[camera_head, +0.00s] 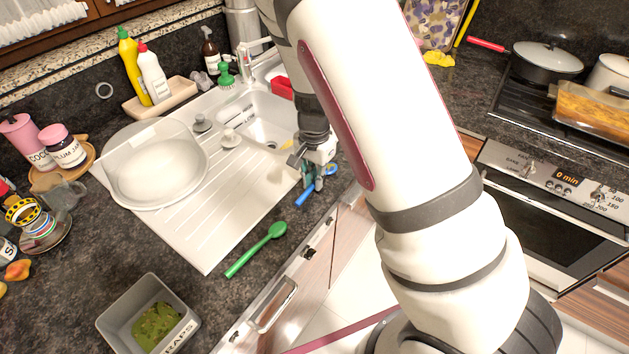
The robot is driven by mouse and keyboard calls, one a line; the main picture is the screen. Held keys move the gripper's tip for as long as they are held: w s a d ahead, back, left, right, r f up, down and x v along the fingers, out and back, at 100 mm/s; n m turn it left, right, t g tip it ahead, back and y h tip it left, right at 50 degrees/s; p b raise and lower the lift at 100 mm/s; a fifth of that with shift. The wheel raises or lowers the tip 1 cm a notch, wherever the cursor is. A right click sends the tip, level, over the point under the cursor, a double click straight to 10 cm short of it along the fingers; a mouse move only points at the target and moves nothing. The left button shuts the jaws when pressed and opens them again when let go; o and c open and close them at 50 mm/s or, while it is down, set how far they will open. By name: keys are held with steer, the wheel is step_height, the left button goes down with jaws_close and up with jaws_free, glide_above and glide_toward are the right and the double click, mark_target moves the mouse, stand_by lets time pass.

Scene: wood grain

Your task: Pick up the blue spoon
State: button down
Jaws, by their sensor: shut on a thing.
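The blue spoon (305,196) is by the front edge of the dark counter, right of the white sink unit. Its handle points down and left, and its bowl end is partly hidden by my gripper. My gripper (315,180) is over it, with its fingers shut on the spoon. I cannot tell whether the spoon is clear of the counter. A green spoon (257,250) lies apart on the counter, closer to the camera.
The white sink unit (225,222) carries a large white bowl (155,172) on its drainer. A grey scraps bin (122,312) stands at the lower left. A stove with a lidded pan (547,60) is at the right. The counter around the green spoon is clear.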

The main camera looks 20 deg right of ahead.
steer(key=shift+r, duration=0.45)
step_height(320, 180, up, 2)
steer(key=shift+w+r, duration=0.1)
steer(key=shift+r, duration=0.05)
steer(key=s+r, duration=0.1)
steer(key=s, duration=1.5)
steer(key=shift+a+r+p, duration=0.2)
steer(key=shift+a+p, duration=0.1)
steer(key=shift+p, duration=0.05)
